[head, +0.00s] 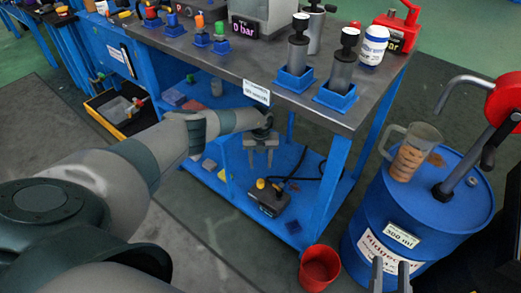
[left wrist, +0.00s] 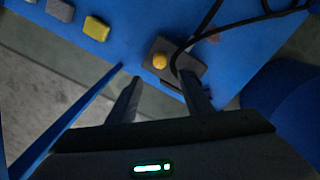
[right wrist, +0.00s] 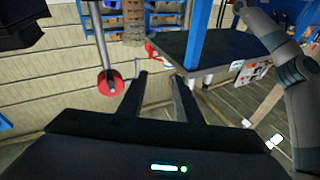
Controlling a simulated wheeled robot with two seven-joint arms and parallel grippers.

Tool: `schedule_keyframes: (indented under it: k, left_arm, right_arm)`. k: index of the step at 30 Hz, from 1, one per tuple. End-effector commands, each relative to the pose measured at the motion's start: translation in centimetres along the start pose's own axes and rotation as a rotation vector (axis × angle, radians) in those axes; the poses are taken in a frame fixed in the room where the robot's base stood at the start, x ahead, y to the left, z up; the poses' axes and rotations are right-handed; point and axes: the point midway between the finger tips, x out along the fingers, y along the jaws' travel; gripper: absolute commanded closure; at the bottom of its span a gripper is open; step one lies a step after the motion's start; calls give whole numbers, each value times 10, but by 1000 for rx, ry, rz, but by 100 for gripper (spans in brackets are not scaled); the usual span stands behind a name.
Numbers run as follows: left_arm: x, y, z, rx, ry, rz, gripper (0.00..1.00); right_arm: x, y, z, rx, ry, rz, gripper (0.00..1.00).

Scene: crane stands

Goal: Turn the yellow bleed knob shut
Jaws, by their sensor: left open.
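A yellow knob (head: 261,184) sits on top of a dark grey box (head: 268,199) on the blue lower shelf. In the left wrist view the yellow knob (left wrist: 160,61) shows just beyond and between my fingertips. My left gripper (head: 260,164) is open and points down above the box, apart from the knob. Its fingertips also show in the left wrist view (left wrist: 160,77). How far the knob is turned cannot be told. My right gripper (head: 390,268) is open and empty at the bottom of the head view, beside the blue drum.
The worktop (head: 262,62) overhangs the lower shelf (head: 298,226). A black cable (left wrist: 202,32) runs from the box. A blue leg (head: 331,185), a red bucket (head: 320,267) and a blue drum (head: 368,214) stand to the right. Several small blocks lie on the shelf at left.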

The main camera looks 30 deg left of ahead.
Motion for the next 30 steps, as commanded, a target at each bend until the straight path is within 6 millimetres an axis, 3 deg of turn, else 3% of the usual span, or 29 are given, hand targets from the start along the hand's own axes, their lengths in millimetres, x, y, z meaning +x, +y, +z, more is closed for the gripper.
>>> schedule_keyframes:
  k: [16, 30]
  left_arm:
    - [-51, 0, 0, 0, 0, -1, 54]
    - [-58, 0, 0, 0, 0, 0, 54]
  right_arm:
    - [-11, 21, 65, 22, -383, 38, 69]
    - [-16, 24, 76, 26, -442, 44, 69]
